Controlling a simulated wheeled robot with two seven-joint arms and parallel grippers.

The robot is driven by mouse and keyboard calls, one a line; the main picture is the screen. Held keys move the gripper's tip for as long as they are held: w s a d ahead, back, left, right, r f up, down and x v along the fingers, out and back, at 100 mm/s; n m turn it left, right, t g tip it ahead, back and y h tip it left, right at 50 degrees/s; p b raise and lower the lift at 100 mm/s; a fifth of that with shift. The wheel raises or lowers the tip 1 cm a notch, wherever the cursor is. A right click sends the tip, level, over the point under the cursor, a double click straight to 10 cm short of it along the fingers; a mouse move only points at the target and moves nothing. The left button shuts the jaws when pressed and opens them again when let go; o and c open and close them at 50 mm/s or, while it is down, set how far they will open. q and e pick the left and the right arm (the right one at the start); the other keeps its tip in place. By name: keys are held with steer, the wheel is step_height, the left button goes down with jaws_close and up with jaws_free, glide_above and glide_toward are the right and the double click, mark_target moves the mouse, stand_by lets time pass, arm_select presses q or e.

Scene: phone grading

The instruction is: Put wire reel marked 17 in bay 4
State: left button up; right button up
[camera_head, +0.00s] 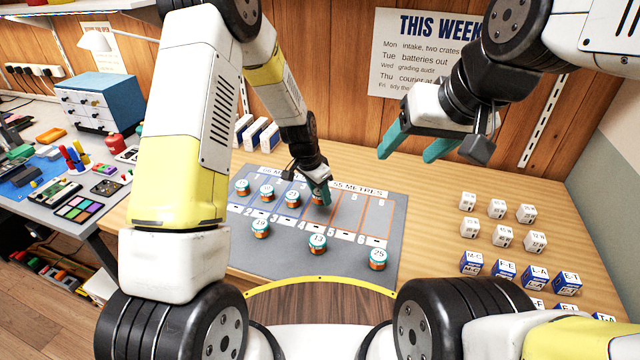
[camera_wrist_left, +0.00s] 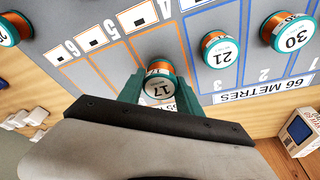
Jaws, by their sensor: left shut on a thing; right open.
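The wire reel marked 17 (camera_wrist_left: 158,86), teal with orange wire and a white label, is between the fingers of my left gripper (camera_wrist_left: 158,98) in the left wrist view. In the head view my left gripper (camera_head: 320,190) points down at the far end of the orange-outlined bay 4 (camera_head: 325,222), and the reel is partly hidden by the fingers. The reel looks upright, over or on bay 4; I cannot tell whether it touches the grey mat (camera_head: 255,262). My right gripper (camera_head: 415,150) is open and empty, raised above the table's back right.
A reel marked 21 (camera_wrist_left: 220,52) stands in neighbouring bay 3. Other reels (camera_head: 242,187) stand in the bays to its left. Reels 19 (camera_head: 260,228), 13 (camera_head: 317,244) and 25 (camera_head: 377,258) stand in front. Bays 5 and 6 (camera_head: 376,217) are empty. White and blue boxes (camera_head: 503,237) stand right.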

mark_target(320, 202)
arm_select(q)
steer(key=shift+f, duration=1.65)
steer(key=shift+f, duration=0.1)
steer(key=o, duration=1.3)
steer(key=shift+o, duration=0.2)
